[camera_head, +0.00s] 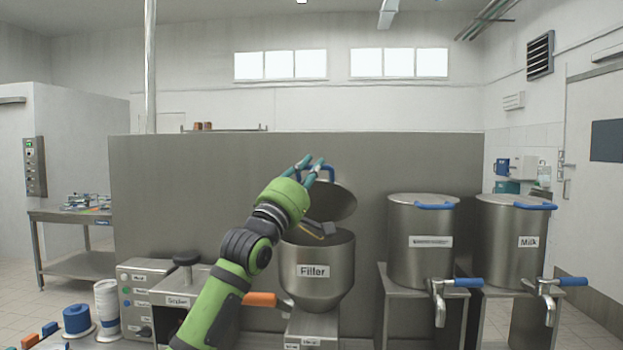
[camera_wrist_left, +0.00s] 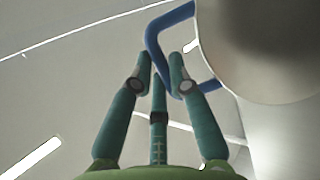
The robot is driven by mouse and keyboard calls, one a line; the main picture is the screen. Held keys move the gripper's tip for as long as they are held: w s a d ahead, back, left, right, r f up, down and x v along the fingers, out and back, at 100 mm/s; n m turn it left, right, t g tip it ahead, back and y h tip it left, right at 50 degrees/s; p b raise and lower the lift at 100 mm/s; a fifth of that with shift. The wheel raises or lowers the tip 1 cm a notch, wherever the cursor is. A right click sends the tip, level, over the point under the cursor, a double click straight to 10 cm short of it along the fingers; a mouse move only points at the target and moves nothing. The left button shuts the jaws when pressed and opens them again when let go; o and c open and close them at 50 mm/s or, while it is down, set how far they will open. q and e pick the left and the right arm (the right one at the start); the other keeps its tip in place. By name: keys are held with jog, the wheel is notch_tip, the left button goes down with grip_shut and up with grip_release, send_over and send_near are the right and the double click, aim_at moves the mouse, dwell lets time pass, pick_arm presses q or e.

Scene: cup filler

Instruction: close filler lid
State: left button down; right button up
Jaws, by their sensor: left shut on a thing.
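The steel filler (camera_head: 318,268) stands at the centre of the head view, marked "Filler". Its round lid (camera_head: 338,202) is raised and tilted up behind the open bowl; it also shows at the right of the left wrist view (camera_wrist_left: 270,45). The lid has a blue handle (camera_head: 329,173), which shows as a bent bar in the left wrist view (camera_wrist_left: 153,40). My left gripper (camera_head: 312,166) is at the top of the lid, its teal fingers (camera_wrist_left: 160,64) shut on the handle. The fingers partly hide the handle. My right gripper is out of view.
An orange-handled lever (camera_head: 262,299) sticks out left of the filler. Two steel pots with blue handles, one (camera_head: 423,270) nearer and one marked "Milk" (camera_head: 512,270), stand to the right. A steel panel (camera_head: 200,170) stands behind. A control box (camera_head: 140,300) and stacked cups (camera_head: 107,305) are at the left.

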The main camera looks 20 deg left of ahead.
pick_arm(q)
jog(key=shift+s+d+f+m+t+h+b, duration=0.1)
jog(key=shift+s+f+m+t+h+b, duration=0.3)
jog(key=shift+s+f+b, duration=0.35)
jog(key=shift+w, duration=0.15)
jog(key=c, duration=1.1)
grip_release()
jog(key=shift+c, duration=0.2)
jog(key=v, duration=1.2)
